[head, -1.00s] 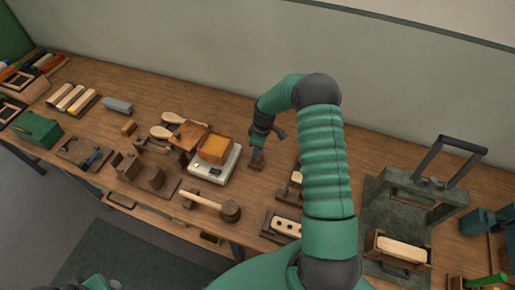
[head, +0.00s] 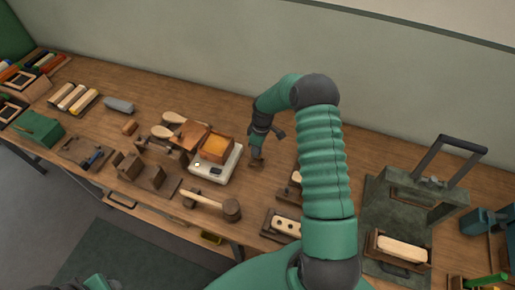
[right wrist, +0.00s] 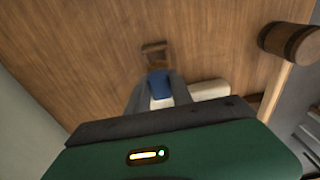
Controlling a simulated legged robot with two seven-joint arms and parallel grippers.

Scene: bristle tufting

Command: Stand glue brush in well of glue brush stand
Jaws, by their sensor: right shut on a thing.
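My right gripper (head: 257,153) points down beside the white scale in the head view; the right wrist view shows its fingers (right wrist: 157,98) shut on a blue piece, which I take to be the glue brush (right wrist: 158,83). Just beyond the brush is a small brown wooden block, apparently the glue brush stand (right wrist: 154,50). The stand also shows below the gripper in the head view (head: 256,164). The brush's lower end is hidden, so I cannot tell whether it is in the well. My left gripper is not in view.
The white scale (head: 231,166) with an orange-filled wooden tray (head: 216,148) is close to the gripper's left. A wooden mallet (head: 231,210) lies nearer the front edge. A block with holes (head: 284,225) is at the lower right. Bare tabletop lies behind the gripper.

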